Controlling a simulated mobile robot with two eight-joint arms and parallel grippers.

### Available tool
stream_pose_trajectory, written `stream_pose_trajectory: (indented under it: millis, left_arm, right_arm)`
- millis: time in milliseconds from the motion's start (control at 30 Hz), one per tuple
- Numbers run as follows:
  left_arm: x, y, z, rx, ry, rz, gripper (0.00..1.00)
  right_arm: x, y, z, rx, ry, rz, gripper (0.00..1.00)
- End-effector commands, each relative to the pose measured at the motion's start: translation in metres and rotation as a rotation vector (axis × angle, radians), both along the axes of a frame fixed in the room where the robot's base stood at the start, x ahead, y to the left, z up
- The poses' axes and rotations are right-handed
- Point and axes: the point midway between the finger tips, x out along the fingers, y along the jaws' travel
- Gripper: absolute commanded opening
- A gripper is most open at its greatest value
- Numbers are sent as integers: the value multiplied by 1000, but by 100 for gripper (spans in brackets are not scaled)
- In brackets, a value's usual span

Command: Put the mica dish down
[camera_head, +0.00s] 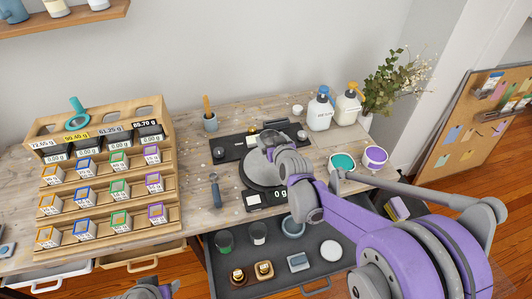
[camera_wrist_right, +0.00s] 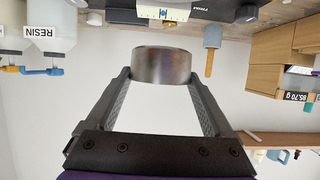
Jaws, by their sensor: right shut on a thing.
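The mica dish (camera_wrist_right: 163,66), a low round metallic dish, sits between the fingertips of my right gripper (camera_wrist_right: 160,80) in the right wrist view. The fingers are shut on its sides. In the head view my right gripper (camera_head: 266,142) is over the back of the round grey scale plate (camera_head: 256,172), by the dark mat (camera_head: 228,150). The dish is hard to make out there, and I cannot tell whether it touches anything below. Only a small part of my left arm shows at the bottom edge of the head view; its jaws cannot be made out.
A tiered wooden rack (camera_head: 170,215) of small boxes stands at left. Two pump bottles, one of them white with a blue pump (camera_head: 320,112), stand at back right near teal and purple cups (camera_head: 376,156). An open drawer (camera_head: 328,270) with cups lies in front. A spatula (camera_head: 215,190) lies left of the scale.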

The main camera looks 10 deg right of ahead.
Motion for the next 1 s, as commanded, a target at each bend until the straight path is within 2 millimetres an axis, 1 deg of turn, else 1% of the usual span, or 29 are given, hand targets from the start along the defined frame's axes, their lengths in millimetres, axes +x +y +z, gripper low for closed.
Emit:
stream_pose_trajectory:
  millis: [200, 300, 467, 700, 767, 1000]
  left_arm:
    - [-2, 0, -6, 0, 2, 0, 50]
    - [-2, 0, -8, 0, 3, 0, 50]
    - [-2, 0, -9, 0, 3, 0, 50]
    - [-2, 0, -13, 0, 5, 0, 50]
    - [-2, 0, -13, 0, 5, 0, 50]
    - [-2, 0, -14, 0, 5, 0, 50]
  right_arm:
    - [0, 0, -39, 0, 0, 0, 34]
    - [0, 0, -54, 0, 0, 0, 34]
    - [0, 0, -65, 0, 0, 0, 34]
    - [0, 0, -96, 0, 0, 0, 34]
    - [0, 0, -99, 0, 0, 0, 34]
    - [-1, 0, -99, 0, 0, 0, 34]
